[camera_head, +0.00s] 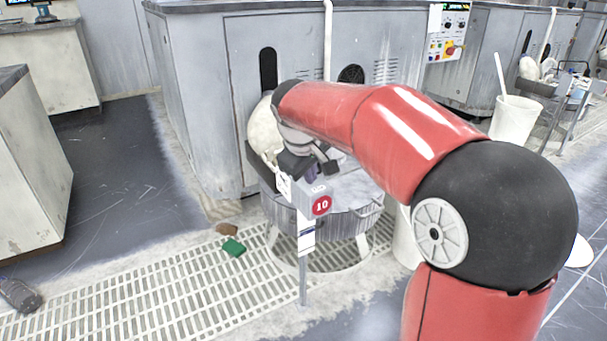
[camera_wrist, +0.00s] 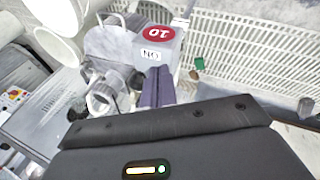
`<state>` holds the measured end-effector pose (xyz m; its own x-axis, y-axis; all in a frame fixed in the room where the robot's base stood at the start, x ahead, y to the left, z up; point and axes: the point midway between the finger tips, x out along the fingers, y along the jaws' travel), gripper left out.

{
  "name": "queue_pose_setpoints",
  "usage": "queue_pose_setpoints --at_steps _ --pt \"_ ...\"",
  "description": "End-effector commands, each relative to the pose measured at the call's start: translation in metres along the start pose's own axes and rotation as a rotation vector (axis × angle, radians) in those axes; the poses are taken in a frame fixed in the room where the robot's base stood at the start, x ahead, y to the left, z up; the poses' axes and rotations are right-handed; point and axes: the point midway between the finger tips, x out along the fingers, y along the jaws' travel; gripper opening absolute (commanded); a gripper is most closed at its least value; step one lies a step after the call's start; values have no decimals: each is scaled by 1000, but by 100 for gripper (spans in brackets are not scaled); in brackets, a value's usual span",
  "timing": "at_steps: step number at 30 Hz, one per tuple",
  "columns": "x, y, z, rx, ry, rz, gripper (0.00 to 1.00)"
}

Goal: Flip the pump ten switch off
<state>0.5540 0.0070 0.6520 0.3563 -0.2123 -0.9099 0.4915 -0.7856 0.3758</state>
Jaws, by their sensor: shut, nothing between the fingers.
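The pump ten switch box (camera_head: 314,200) is a small grey box on a post, with a red round "10" label, in front of a round platen tub. My gripper (camera_head: 314,174) is just above and behind the box in the head view. In the wrist view its dark purple fingers (camera_wrist: 157,72) are shut and empty, their tips at the box beside the label. Contact cannot be told. The switch lever cannot be made out.
The round platen tub (camera_head: 345,222) stands behind the post, before a grey cabinet (camera_head: 205,100). A green block (camera_head: 234,247) and a brown piece (camera_head: 227,229) lie by the white floor grating (camera_head: 130,300). A white bucket (camera_head: 514,122) is at right. Dark floor is open at left.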

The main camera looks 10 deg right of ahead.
Motion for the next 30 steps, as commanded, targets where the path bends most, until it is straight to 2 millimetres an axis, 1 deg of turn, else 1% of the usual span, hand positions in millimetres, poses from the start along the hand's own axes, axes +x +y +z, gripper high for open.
queue_pose_setpoints --at_steps 3,7,18,23,30 --pt "3 9 -3 0 1 -2 0" --pt "4 13 -5 -1 1 -1 0" --pt "3 14 -5 -2 -2 -1 0" --pt "-2 14 -6 -13 -29 -11 0" --pt "-3 12 -4 -24 -64 -23 0"
